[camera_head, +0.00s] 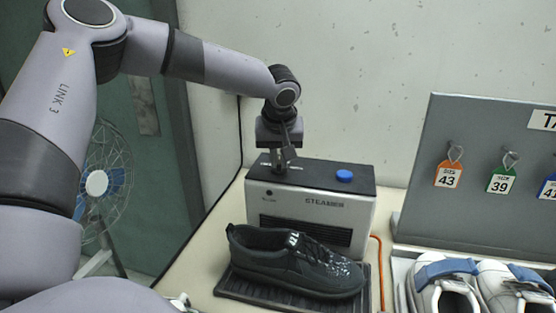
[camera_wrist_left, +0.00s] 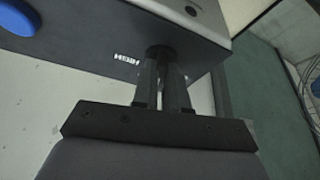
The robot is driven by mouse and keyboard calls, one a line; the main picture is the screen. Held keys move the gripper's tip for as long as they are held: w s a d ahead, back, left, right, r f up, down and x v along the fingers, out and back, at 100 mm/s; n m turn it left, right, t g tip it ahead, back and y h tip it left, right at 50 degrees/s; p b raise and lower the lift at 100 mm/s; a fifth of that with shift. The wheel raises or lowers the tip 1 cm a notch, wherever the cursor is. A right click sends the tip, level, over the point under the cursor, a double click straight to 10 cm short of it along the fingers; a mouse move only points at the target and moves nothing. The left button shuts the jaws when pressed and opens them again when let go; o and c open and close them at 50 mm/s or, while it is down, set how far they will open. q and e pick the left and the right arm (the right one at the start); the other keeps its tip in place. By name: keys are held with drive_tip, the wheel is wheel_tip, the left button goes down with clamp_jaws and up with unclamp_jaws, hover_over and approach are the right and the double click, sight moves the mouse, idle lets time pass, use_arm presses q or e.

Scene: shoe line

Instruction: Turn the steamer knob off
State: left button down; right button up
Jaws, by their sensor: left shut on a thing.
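The steamer (camera_head: 310,209) is a silver box with a dark top, standing at the back of the bench against the wall. My left gripper (camera_head: 282,166) points down at the left part of its top. In the left wrist view, the fingers of my left gripper (camera_wrist_left: 163,85) are shut on the dark round knob (camera_wrist_left: 160,51), which they partly cover. A label that seems to read HIGH shows upside down beside the knob. The knob's pointer is not visible, so I cannot tell its setting. My right gripper is not in view.
A blue button (camera_head: 344,175) sits on the steamer's top, right of the gripper. A black shoe (camera_head: 296,264) lies on a dark ribbed tray (camera_head: 250,291) in front. A grey board (camera_head: 480,185) with size tags and white-blue shoes (camera_head: 446,284) stand right. A fan (camera_head: 98,182) stands left.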

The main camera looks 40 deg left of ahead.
use_arm(q)
drive_tip(key=n, duration=0.2)
drive_tip(key=n+g+y, duration=0.1)
drive_tip(key=n, duration=0.1)
drive_tip(key=shift+w+d+n+g, duration=0.15)
drive_tip(key=shift+w+n+g, duration=0.05)
drive_tip(key=shift+n+g, duration=0.1)
drive_tip(key=shift+w+n+g, duration=0.2)
drive_tip(key=shift+n+g, duration=0.6)
drive_tip(key=shift+n, duration=1.5)
drive_tip(key=c, duration=1.2)
unclamp_jaws()
drive_tip(key=shift+o, duration=0.2)
drive_tip(key=v, duration=0.7)
drive_tip(key=shift+b, duration=0.45)
drive_tip(key=shift+d, duration=0.1)
